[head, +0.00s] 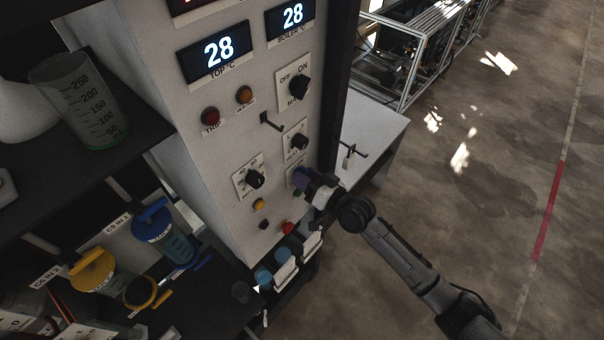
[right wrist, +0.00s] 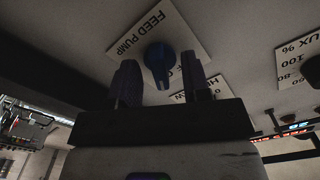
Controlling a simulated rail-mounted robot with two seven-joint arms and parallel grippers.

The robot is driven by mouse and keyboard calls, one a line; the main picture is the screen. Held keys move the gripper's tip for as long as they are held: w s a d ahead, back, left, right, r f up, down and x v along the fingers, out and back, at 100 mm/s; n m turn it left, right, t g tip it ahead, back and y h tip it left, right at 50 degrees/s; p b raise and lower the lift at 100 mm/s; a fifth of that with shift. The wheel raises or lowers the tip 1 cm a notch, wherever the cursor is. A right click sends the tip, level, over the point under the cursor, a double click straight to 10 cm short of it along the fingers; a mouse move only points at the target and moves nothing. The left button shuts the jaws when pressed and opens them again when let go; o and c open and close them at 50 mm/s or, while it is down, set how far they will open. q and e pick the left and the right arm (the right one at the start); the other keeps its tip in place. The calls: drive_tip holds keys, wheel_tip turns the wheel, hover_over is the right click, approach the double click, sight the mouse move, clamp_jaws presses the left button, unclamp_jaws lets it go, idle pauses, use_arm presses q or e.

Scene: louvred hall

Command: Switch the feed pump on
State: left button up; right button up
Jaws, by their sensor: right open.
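The feed pump switch is a blue knob (right wrist: 158,60) on a white plate labelled FEED PUMP (right wrist: 165,22) in the right wrist view. My right gripper (right wrist: 161,74) is open, with one dark finger on each side of the knob and gaps showing. In the head view my right gripper (head: 307,181) is at the lower right of the control panel (head: 215,150). It hides the knob and most of its plate (head: 295,174) there. Which position the knob points to I cannot tell. My left gripper is in neither view.
Other dark knobs (head: 298,142) (head: 254,179) and the main switch (head: 299,87) sit close by. A small lever (head: 270,121) sticks out of the panel. Red and green buttons (head: 287,228) are just below my gripper. A grey table (head: 372,127) stands behind; the floor at right is clear.

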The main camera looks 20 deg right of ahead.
drive_tip(key=shift+s, duration=0.1)
drive_tip(key=p+v, duration=0.1)
drive_tip(key=v, duration=0.5)
drive_tip(key=shift+s+d+p, duration=0.25)
drive_tip(key=shift+s+p, duration=0.1)
drive_tip(key=shift+p, duration=0.05)
